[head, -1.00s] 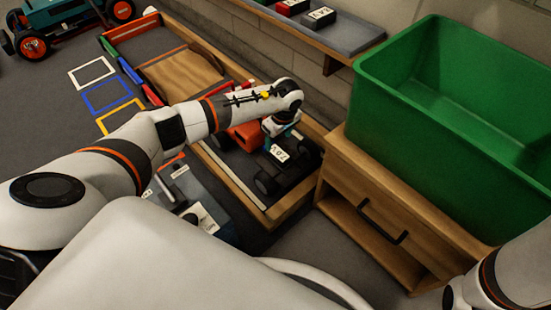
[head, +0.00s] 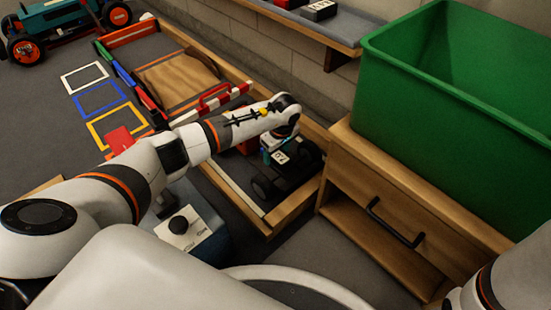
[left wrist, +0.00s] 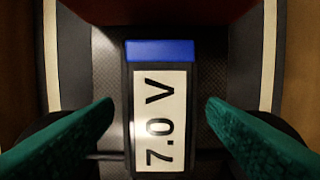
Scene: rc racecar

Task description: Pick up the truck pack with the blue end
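The truck pack is a dark block with a white "7.0 V" label (left wrist: 160,120) and a blue end (left wrist: 161,51), seen from above in the left wrist view. It sits in the dark truck (head: 265,187) inside a wooden-walled lane. In the head view its label (head: 279,157) shows just below my left gripper (head: 272,148). The left gripper also shows in the left wrist view (left wrist: 160,103): its green fingers are open, one on each side of the pack, with gaps between fingers and pack. My right arm shows at the lower right, its gripper out of frame.
A green bin (head: 440,110) stands on a wooden cabinet (head: 385,200) to the right. The lane's wooden wall (head: 292,207) surrounds the truck. Coloured floor squares (head: 98,99) and a teal vehicle (head: 60,22) lie at left.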

